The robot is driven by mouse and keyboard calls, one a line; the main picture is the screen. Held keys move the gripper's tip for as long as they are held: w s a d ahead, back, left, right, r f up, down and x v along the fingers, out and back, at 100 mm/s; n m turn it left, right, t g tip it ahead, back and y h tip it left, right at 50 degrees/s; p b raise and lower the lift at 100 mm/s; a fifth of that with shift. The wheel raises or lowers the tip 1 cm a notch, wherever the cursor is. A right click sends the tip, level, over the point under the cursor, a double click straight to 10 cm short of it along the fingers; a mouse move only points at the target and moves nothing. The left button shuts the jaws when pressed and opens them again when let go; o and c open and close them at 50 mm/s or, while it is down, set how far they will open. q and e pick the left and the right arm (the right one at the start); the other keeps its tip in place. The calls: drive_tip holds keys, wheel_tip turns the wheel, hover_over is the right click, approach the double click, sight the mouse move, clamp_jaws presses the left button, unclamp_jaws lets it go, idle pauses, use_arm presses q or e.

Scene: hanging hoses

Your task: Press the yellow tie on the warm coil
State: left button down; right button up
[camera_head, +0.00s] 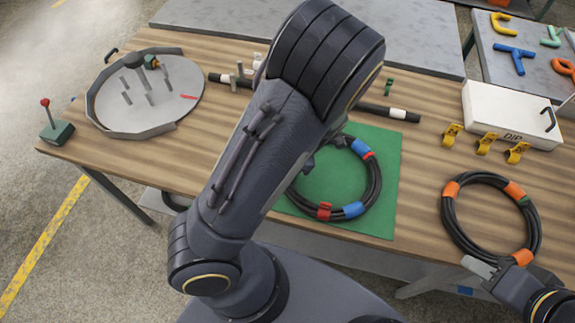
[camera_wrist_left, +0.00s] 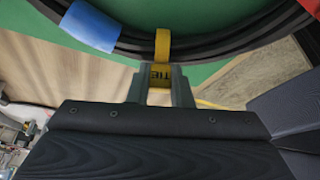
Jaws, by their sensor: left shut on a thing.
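In the left wrist view my left gripper (camera_wrist_left: 160,88) is shut on a yellow tie (camera_wrist_left: 162,47) with dark lettering. The tie's upper part lies against the black hose of a coil (camera_wrist_left: 210,47), to the right of a blue band (camera_wrist_left: 90,26). In the head view this coil (camera_head: 377,190), with blue and red bands, lies on a green mat (camera_head: 385,150); my left arm hides its left part, the yellow tie and most of the gripper. A second coil (camera_head: 447,222) has orange bands. My right gripper (camera_head: 492,268) is at its near edge; its jaw opening is unclear.
Three yellow ties (camera_head: 484,144) stand in front of a white box (camera_head: 510,112) at the right. A round grey tray with pegs (camera_head: 180,85) and a red-knobbed lever (camera_head: 57,125) are at the left. A dark bar (camera_head: 395,113) lies behind the mat.

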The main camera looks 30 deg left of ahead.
use_arm(q)
drive_tip(key=shift+s+d+f, duration=0.1)
drive_tip(key=shift+s+f, duration=0.15)
drive_tip(key=shift+f, duration=0.3)
drive_tip(key=shift+s+d+f, duration=0.1)
drive_tip(key=shift+s+f, duration=0.1)
drive_tip(key=shift+f, duration=0.35)
use_arm(e)
drive_tip(key=shift+f, duration=0.45)
use_arm(q)
drive_tip(key=c, duration=1.4)
unclamp_jaws()
drive_tip(key=shift+o, duration=0.8)
drive_tip(key=r, duration=0.1)
drive_tip(key=w+r, duration=0.1)
drive_tip(key=r, duration=0.1)
drive_tip(key=shift+w+d, duration=0.25)
drive_tip(key=shift+w, duration=0.05)
drive_tip(key=s+v, duration=0.1)
drive_tip(key=v, duration=0.5)
drive_tip(key=shift+w+r+p, duration=0.35)
drive_tip(key=shift+r+p, duration=0.05)
drive_tip(key=shift+r, duration=0.05)
use_arm(e)
drive_tip(key=shift+w+a+r, duration=0.25)
drive_tip(key=shift+w+r, duration=0.1)
drive_tip(key=shift+w, duration=0.1)
use_arm(q)
drive_tip(key=shift+a, duration=0.1)
